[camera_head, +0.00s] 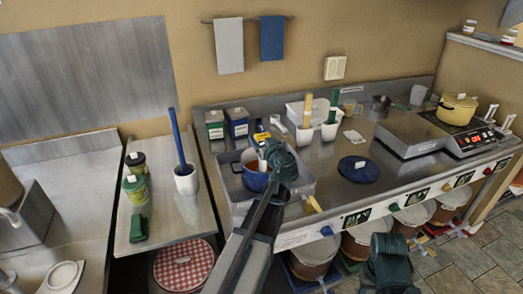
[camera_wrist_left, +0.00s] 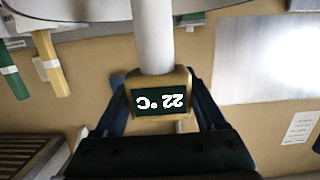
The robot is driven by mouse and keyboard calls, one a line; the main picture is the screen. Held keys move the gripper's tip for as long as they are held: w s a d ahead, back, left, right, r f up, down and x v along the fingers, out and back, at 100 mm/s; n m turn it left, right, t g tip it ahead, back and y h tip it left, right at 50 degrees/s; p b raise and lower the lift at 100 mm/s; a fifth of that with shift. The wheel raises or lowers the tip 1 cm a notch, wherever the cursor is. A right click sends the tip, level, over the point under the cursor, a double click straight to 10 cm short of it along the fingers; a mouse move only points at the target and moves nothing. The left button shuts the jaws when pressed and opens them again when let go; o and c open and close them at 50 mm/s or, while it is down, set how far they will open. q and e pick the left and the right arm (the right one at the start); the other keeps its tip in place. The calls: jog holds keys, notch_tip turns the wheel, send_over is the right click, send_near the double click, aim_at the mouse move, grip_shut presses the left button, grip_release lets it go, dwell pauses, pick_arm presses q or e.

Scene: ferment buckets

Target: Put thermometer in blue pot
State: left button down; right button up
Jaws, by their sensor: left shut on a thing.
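The blue pot (camera_head: 254,183) stands in the grey tray area on the steel counter, partly hidden by my left gripper. My left gripper (camera_head: 266,152) is over the pot. In the left wrist view it (camera_wrist_left: 158,115) is shut on the thermometer (camera_wrist_left: 158,99), which has a gold-brown body, a dark display reading 22 °C and a pale shaft.
A round blue lid (camera_head: 358,169) lies on the counter to the right. Two white holders (camera_head: 304,135) with upright handles stand behind. Green and blue boxes (camera_head: 237,125) stand behind the pot. A yellow pot (camera_head: 457,109) sits on the far right hob. The counter near the lid is clear.

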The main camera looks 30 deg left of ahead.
pick_arm(q)
jog(key=shift+f+b, duration=1.35)
jog(key=shift+f, duration=0.3)
jog(key=shift+f, duration=0.15)
grip_release()
jog(key=shift+r, duration=0.25)
jog(key=p+v, duration=0.2)
jog(key=v, duration=1)
jog(key=shift+f, duration=0.15)
